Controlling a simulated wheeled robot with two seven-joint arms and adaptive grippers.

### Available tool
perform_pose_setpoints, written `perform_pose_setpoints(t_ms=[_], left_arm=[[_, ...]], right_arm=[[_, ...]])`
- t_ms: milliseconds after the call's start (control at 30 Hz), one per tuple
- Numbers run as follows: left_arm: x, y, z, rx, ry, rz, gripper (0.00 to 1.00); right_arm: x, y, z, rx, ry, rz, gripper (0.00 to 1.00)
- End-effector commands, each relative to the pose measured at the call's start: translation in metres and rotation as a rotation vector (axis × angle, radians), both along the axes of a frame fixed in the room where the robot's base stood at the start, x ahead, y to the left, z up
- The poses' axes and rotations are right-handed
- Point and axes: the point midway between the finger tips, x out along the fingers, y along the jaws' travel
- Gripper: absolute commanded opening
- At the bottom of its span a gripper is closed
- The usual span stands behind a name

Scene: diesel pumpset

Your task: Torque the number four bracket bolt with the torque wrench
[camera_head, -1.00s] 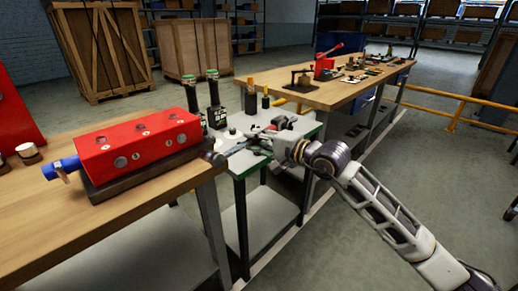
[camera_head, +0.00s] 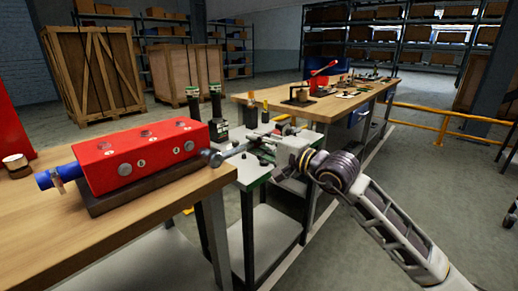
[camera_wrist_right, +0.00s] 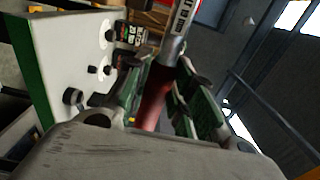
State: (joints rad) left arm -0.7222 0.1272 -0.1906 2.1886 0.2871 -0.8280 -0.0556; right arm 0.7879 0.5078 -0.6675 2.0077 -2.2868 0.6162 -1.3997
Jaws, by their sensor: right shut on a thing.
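My right gripper (camera_head: 286,147) is shut on the torque wrench (camera_head: 238,151), above the small side table. In the right wrist view the gripper's green-grey fingers (camera_wrist_right: 160,97) close around the wrench's red handle (camera_wrist_right: 153,106), and its metal shaft with a pale label runs away upward. In the head view the wrench points left, its round dark end (camera_head: 212,158) beside the right end of the red block (camera_head: 135,155). I cannot tell whether they touch. The block has numbered round bolt spots on its top and front; which is number four is too small to tell. My left gripper is out of view.
The red block sits on a dark base (camera_head: 150,183) on the wooden bench (camera_head: 75,235). The green-edged side table (camera_head: 250,172) carries dark bottles (camera_head: 218,105) and small parts. A second bench (camera_head: 340,102) and a yellow rail (camera_head: 440,125) stand behind. Floor at right is open.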

Motion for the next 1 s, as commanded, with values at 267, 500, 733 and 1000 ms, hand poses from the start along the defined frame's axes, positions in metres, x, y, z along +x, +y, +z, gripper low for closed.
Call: perform_pose_setpoints(t_ms=[267,500,733,1000], left_arm=[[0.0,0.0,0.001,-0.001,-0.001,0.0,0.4],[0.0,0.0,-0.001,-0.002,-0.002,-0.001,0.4],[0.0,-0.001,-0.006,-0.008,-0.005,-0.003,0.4],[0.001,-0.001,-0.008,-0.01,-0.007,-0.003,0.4]], right_arm=[[-0.001,0.0,0.003,0.003,-0.005,0.001,0.0],[-0.001,0.0,0.003,0.003,-0.005,0.001,0.0],[0.001,0.002,0.002,0.003,-0.004,0.0,0.0],[0.012,0.016,0.003,0.003,-0.004,0.0,0.0]])
